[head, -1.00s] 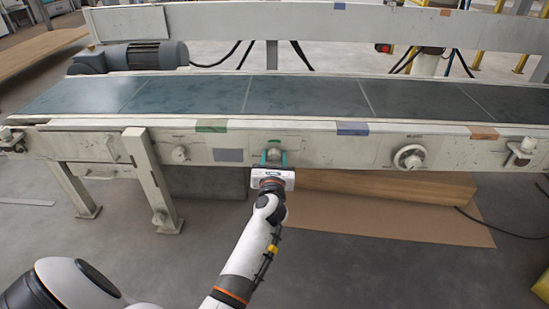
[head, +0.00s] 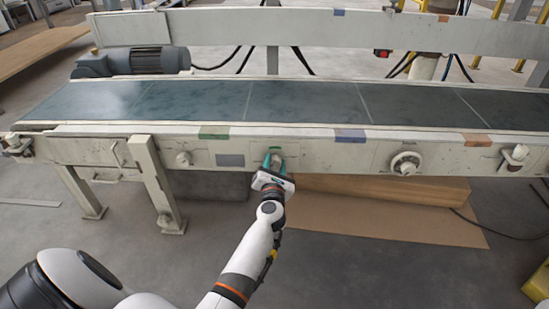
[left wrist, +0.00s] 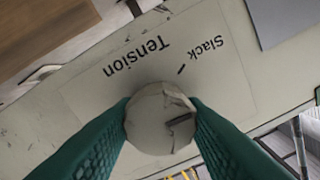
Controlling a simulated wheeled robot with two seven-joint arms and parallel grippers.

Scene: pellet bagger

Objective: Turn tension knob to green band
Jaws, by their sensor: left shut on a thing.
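The tension knob (left wrist: 160,118) is a round, worn grey knob with a dark mark on the right of its face. It sits on a pale panel with the words "Tension" and "Slack", upside down in the left wrist view, and a short black tick between them and the knob. My left gripper (head: 275,161) is shut on the knob, its teal fingers on both sides of it in the left wrist view (left wrist: 160,125). The fingers partly hide the knob in the head view. My right gripper is not in view.
The conveyor frame carries another small knob (head: 183,159) to the left and a round handwheel (head: 406,163) to the right. Green (head: 214,132), blue (head: 350,136) and orange (head: 477,139) patches mark the rail above. A brown board (head: 380,190) lies below.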

